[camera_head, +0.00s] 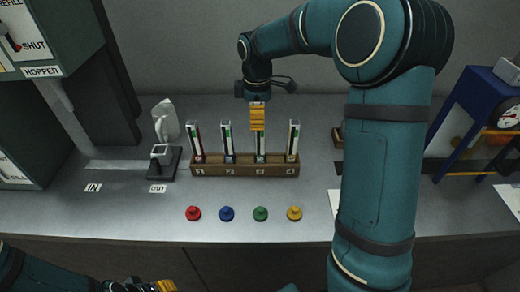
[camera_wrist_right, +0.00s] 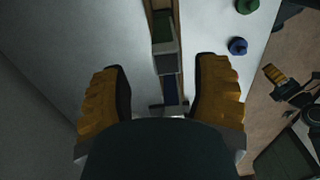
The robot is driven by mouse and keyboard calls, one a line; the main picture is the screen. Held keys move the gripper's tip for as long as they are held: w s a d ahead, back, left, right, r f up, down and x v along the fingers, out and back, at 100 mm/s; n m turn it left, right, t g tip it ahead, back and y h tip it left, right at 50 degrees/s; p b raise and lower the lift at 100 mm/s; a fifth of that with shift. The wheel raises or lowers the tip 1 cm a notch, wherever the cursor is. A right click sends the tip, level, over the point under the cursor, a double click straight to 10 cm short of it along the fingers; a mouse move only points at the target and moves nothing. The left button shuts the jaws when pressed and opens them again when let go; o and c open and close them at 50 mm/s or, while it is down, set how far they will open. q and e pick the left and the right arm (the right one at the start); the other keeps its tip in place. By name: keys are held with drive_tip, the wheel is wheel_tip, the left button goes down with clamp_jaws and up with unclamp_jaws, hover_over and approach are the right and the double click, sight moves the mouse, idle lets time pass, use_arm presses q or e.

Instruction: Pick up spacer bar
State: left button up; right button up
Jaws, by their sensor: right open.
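No part is clearly marked as the spacer bar, and I cannot tell which piece it is. A wooden rack (camera_head: 245,170) holds several upright white gauges with coloured stripes, among them a green-striped one (camera_head: 261,143) and a blue-striped one (camera_head: 227,142). My right gripper (camera_head: 257,116) points down above the rack, near the green-striped gauge. In the right wrist view its yellow fingers (camera_wrist_right: 160,95) are spread wide with the rack between them, and nothing is held. My left gripper (camera_head: 155,287) shows only partly at the bottom left; its jaw opening is unclear.
Red (camera_head: 193,213), blue (camera_head: 227,213), green (camera_head: 260,213) and yellow (camera_head: 294,213) knobs stand in front of the rack. A grey device on a dark base (camera_head: 165,163) is left. A blue frame with a dial (camera_head: 470,115) is right. My right arm hides part of the bench.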

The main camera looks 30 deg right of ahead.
sight(259, 133)
drive_tip(key=f, duration=0.1)
drive_tip(key=f+b, duration=0.1)
drive_tip(key=f, duration=0.1)
drive_tip(key=s+f, duration=0.1)
drive_tip(key=f, duration=0.1)
drive_tip(key=shift+f, duration=0.15)
drive_tip(key=shift+c, duration=0.4)
clamp_jaws()
